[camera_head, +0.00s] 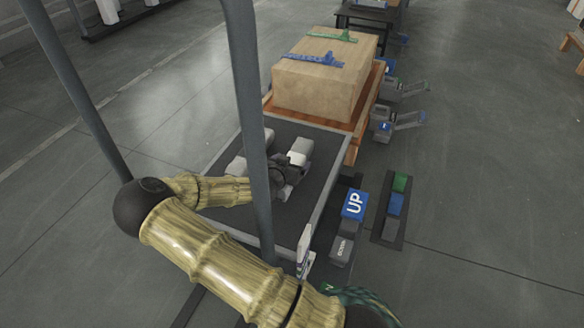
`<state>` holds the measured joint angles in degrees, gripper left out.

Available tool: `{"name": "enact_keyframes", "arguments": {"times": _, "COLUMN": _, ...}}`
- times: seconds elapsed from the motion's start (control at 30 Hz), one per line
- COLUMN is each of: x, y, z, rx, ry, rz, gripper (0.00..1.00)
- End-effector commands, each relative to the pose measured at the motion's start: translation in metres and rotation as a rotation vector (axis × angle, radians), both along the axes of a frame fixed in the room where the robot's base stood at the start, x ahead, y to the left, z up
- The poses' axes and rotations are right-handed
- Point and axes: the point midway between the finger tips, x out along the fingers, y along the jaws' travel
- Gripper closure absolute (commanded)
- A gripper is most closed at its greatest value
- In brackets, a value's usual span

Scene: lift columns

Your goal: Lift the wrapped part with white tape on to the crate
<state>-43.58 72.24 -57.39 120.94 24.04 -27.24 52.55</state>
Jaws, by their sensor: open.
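Several grey wrapped parts lie on the dark lift platform (222,147). One part (302,146) shows a white patch, which looks like its white tape, on its near side. My gripper (286,172) is low over the platform, right beside this part. It is open, but its fingers are small and partly hidden, so I cannot tell whether they straddle the part. A grey post hides part of my wrist. The large light-wood crate (318,87) stands just beyond the platform's far edge, with its top higher than the platform.
A blue strap-like piece (313,59) and a green one (333,37) lie on the crate. A blue UP pedal (354,205) and a grey pedal (342,249) are right of the platform, beside a strip of coloured blocks (396,204). Grey posts rise near the platform.

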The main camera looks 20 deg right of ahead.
Motion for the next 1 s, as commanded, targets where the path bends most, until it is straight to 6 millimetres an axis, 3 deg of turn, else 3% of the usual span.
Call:
{"name": "enact_keyframes", "arguments": {"times": 0.07, "x": 0.0, "y": 0.0, "z": 0.0, "rx": 0.0, "ry": 0.0, "rz": 0.0, "gripper": 0.24}}
{"name": "enact_keyframes", "arguments": {"times": 0.37, "x": 0.0, "y": 0.0, "z": 0.0, "rx": 0.0, "ry": 0.0, "rz": 0.0, "gripper": 0.83}}
{"name": "enact_keyframes", "arguments": {"times": 0.73, "x": 0.0, "y": 0.0, "z": 0.007, "rx": 0.0, "ry": -0.003, "rz": 0.0, "gripper": 0.85}}
{"name": "enact_keyframes", "arguments": {"times": 1.0, "x": 0.0, "y": 0.0, "z": 0.044, "rx": 0.001, "ry": -0.004, "rz": -0.002, "gripper": 0.85}}
